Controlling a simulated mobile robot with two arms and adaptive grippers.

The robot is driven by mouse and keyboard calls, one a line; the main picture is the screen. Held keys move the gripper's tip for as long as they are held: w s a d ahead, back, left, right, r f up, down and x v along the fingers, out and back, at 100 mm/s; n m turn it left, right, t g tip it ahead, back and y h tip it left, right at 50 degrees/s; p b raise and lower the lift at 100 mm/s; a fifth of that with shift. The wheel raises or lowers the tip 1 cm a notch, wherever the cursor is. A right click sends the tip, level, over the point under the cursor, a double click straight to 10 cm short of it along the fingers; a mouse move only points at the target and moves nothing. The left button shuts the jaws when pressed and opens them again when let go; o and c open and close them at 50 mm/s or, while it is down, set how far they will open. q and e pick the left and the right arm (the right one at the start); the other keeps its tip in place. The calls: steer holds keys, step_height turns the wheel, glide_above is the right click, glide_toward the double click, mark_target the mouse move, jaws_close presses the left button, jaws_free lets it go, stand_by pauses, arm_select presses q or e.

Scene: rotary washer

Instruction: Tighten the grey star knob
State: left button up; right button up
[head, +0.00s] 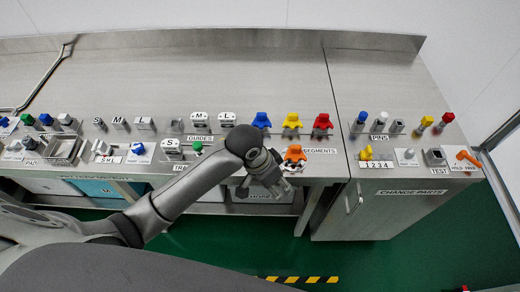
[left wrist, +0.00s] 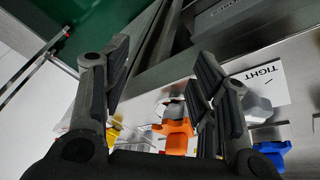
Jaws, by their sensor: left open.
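A light grey faceted knob (left wrist: 256,106), which looks like the grey star knob, shows in the left wrist view beside a white "TIGHT" label (left wrist: 262,82). The right-hand finger of my left gripper (left wrist: 162,62) partly covers it. The gripper is open and its fingers are apart, with nothing held between them. In the head view my left gripper (head: 280,184) hangs at the bench's front edge, left of and below an orange piece (head: 294,154). My left wrist hides the grey knob there. Whether a finger touches the knob cannot be told. My right gripper is in neither view.
Blue (head: 261,120), yellow (head: 292,120) and red (head: 322,121) pieces stand behind the orange one. White blocks (head: 200,121) and a green-topped knob (head: 197,148) stand to the left. A cabinet (head: 392,196) with several small parts on top is at right. The rear bench top is clear.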

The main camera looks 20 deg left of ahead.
arm_select(q)
steer(key=shift+m+g+y, duration=0.5)
steer(key=shift+m+y, duration=0.1)
steer(key=shift+y, duration=0.2)
steer(key=w+r, duration=0.1)
steer(key=w+a+r, duration=0.1)
steer(key=w+r, duration=0.1)
steer(key=w+a+r, duration=0.1)
steer(key=w, duration=0.1)
steer(key=shift+w+a+r, duration=0.15)
steer(key=shift+a+r, duration=0.05)
steer(key=shift+r, duration=0.1)
steer(key=w+a+r+y, duration=0.2)
steer(key=w+a+r, duration=0.2)
steer(key=a+r, duration=0.15)
steer(key=shift+g, duration=0.4)
step_height(320, 180, down, 11)
steer(key=shift+s+d+r+p, duration=0.1)
steer(key=shift+s+r+p, duration=0.1)
steer(key=shift+p, duration=0.85)
steer(key=shift+c, duration=0.4)
steer(key=c, duration=0.9)
